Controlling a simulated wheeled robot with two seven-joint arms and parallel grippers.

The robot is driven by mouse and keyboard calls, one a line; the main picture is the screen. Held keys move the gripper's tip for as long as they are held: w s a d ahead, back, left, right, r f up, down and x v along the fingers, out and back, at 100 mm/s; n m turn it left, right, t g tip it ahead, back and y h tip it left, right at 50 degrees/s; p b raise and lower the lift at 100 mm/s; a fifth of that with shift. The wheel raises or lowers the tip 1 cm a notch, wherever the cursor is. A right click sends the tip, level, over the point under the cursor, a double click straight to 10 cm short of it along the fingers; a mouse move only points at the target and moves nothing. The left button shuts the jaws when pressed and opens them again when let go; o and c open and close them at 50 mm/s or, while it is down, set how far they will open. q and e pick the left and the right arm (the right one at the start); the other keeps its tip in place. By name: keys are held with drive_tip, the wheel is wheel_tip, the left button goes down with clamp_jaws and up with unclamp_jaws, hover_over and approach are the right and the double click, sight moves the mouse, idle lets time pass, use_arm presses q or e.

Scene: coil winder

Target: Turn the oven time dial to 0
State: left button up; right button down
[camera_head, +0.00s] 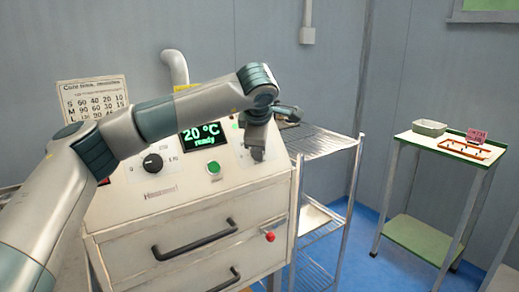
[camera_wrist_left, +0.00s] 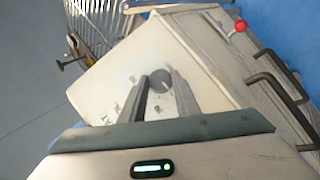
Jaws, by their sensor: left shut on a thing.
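The oven (camera_head: 180,223) has a sloped, cream front panel with a display reading "20 °C ready". My left gripper (camera_head: 257,140) reaches over the panel to its right end. There it largely hides the time dial (camera_head: 257,154). In the left wrist view my left gripper (camera_wrist_left: 160,79) has its two fingers on either side of the round grey dial (camera_wrist_left: 160,82), shut on it. Small marks surround the dial, too blurred to read, so I cannot tell its setting. My right gripper is in neither view.
A black dial (camera_head: 152,163) and a green button (camera_head: 213,168) sit left of the time dial. Drawer handles (camera_head: 195,238) and a red knob (camera_head: 270,237) stick out below.

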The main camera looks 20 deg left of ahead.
use_arm(q)
drive_tip(key=o, duration=1)
drive_tip(key=shift+o, duration=0.2)
drive_tip(key=shift+s+r, duration=0.15)
drive_tip(key=v, duration=1.7)
drive_tip(key=shift+b, duration=0.3)
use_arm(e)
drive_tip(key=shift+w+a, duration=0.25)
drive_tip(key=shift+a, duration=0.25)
use_arm(q)
drive_tip(key=shift+d, duration=0.1)
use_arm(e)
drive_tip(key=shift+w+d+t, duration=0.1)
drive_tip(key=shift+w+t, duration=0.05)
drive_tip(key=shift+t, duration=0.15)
